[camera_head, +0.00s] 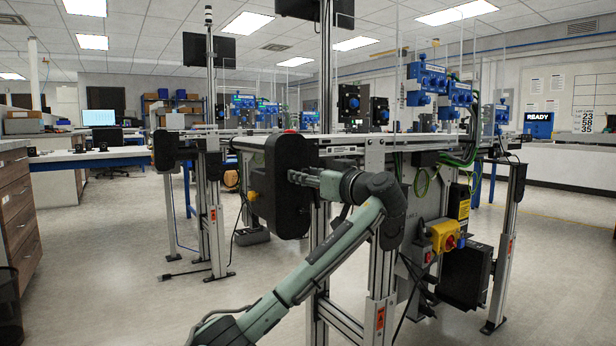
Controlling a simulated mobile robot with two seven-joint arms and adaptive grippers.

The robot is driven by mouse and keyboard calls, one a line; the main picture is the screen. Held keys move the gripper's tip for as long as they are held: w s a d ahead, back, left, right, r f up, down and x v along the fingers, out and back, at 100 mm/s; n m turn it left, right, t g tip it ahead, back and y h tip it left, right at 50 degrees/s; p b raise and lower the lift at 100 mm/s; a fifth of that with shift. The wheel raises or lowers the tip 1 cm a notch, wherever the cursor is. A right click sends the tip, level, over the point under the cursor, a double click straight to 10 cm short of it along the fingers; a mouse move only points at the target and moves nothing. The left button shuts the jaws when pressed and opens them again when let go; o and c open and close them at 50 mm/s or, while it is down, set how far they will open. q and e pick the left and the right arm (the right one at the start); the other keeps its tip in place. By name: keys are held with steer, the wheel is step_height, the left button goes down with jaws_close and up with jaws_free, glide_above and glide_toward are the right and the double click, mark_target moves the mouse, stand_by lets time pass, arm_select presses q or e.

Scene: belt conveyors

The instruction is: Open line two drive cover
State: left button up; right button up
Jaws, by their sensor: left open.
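A black, rounded drive cover (285,213) stands upright at the near end of the closest conveyor and looks shut against it. A smaller black cover (164,150) sits at the end of the conveyor behind, to the left. I cannot read which one is line two. My left arm rises from the bottom and bends back left at the wrist. My left gripper (298,177) is open, in front of the right part of the near cover. I cannot tell whether its fingers touch the cover, and they hide part of its face. My right gripper is out of view.
A yellow box with a red switch (446,236) and a black box (464,277) are mounted under the near conveyor, right of my arm. Aluminium legs (381,270) stand close beside my arm. Wooden drawers (22,205) stand at the far left.

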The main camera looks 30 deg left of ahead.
arm_select(q)
steer(key=shift+c, duration=0.6)
jaws_close()
